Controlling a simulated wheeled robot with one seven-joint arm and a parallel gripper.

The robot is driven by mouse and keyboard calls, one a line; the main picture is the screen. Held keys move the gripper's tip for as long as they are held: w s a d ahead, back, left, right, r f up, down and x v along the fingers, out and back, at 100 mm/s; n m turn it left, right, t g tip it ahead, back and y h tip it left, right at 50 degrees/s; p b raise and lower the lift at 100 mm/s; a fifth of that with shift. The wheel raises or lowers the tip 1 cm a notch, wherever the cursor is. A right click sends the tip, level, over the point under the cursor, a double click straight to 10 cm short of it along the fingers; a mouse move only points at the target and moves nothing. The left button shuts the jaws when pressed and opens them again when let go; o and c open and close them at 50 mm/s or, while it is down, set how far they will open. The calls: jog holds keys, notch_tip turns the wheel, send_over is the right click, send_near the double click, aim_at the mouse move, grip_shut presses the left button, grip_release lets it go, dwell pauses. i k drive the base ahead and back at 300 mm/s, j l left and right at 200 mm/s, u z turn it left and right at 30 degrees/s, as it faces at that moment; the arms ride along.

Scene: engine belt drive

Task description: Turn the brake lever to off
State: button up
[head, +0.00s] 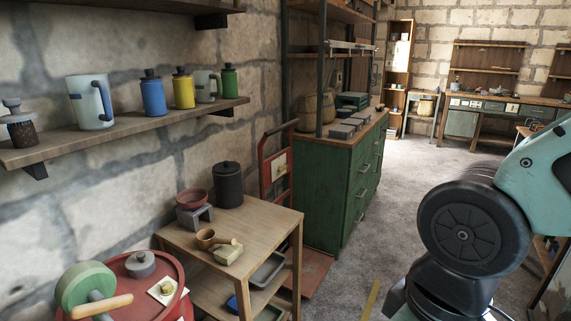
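I cannot make out a brake lever or an engine belt drive in the head view. A green round piece (83,283) stands at the bottom left, with a light wooden bar (96,306) in front of it; I cannot tell whether this is a lever. My gripper is out of the picture. Only parts of my own arm show at the right, in teal and black.
A red drum (170,272) stands at the lower left beside a wooden table (262,216). A red hand truck (266,165) stands by a green cabinet (325,190). A wall shelf (130,125) holds cups and bottles. Open grey floor (410,190) runs toward a far workbench.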

aim_at(281, 169)
jog(key=i+l+u, duration=0.2)
jog(key=i, duration=0.3)
jog(key=i+l+u, duration=0.2)
jog(key=i+l, duration=0.45)
jog(key=i, duration=0.2)
jog(key=i+l+z, duration=0.1)
jog(key=i+l, duration=0.2)
jog(key=i+l+z, duration=0.1)
jog(key=i, duration=0.45)
jog(key=l, duration=0.1)
